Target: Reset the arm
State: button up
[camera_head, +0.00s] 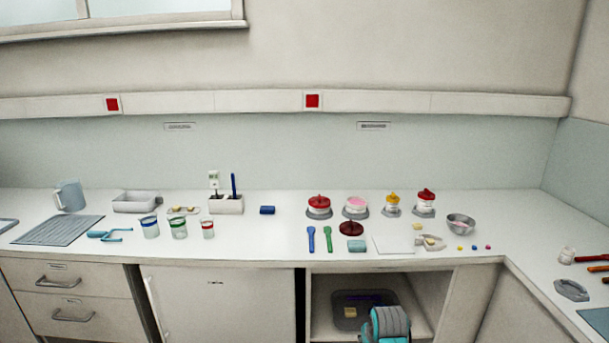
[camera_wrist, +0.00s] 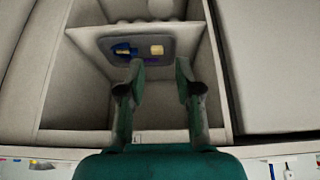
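My gripper shows in the wrist view (camera_wrist: 160,75) with its two fingers spread apart and nothing between them. It is in front of the open cabinet compartment under the counter. A dark grey tray (camera_wrist: 142,42) lies inside, beyond the fingertips, holding a pale yellow block (camera_wrist: 156,50) and a blue item (camera_wrist: 124,49). In the head view, the teal and grey end of my arm is at the bottom, in front of the compartment, partly covering the tray (camera_head: 340,298). The fingers cannot be made out there.
The counter (camera_head: 260,246) above bears jars, cups, a jug (camera_head: 70,196), a bowl (camera_head: 461,223) and small tools. Compartment walls and the counter edge lie close around my gripper. A closed white door (camera_head: 220,305) and drawers (camera_head: 70,300) are to the left.

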jog(key=s+f+t, duration=0.2)
jog(key=s+f, duration=0.5)
jog(key=s, duration=0.5)
jog(key=s+f+t, duration=0.1)
jog(key=s+f, duration=0.6)
jog(key=s, duration=0.4)
jog(key=s+r+t, duration=0.2)
jog(key=s+r, duration=0.1)
jog(key=s, duration=1.4)
jog(key=s+r+t, duration=0.4)
jog(key=s+r, duration=1.6)
jog(key=r, duration=0.1)
